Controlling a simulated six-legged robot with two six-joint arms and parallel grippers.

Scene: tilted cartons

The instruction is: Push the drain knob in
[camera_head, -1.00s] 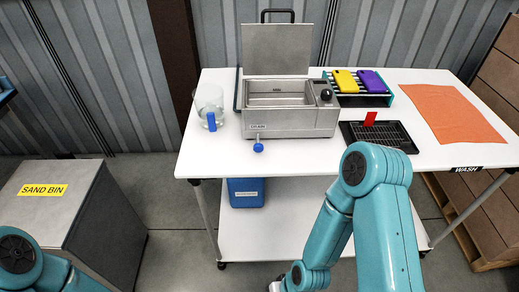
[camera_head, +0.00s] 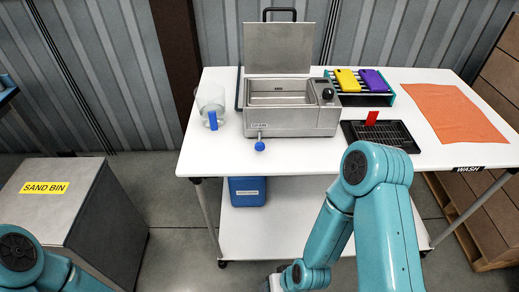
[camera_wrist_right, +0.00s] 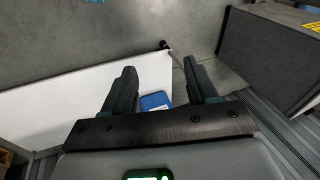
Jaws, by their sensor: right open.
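The drain knob (camera_head: 260,146) is a blue ball on a short stem at the front left of the grey metal washer (camera_head: 292,122), below its drain label. My right gripper (camera_wrist_right: 160,88) is open and empty in the right wrist view, pointing at the floor and the table's lower shelf. It is low in front of the table, well away from the knob. My left gripper is not in view; only part of my left arm shows.
A clear jug with a blue handle (camera_head: 212,120) stands left of the washer. A rack with a yellow (camera_head: 347,80) and a purple item (camera_head: 373,81), a black tray (camera_head: 388,137) and an orange cloth (camera_head: 455,113) lie right. A sand bin (camera_head: 70,205) stands left. A blue container (camera_head: 247,191) sits below.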

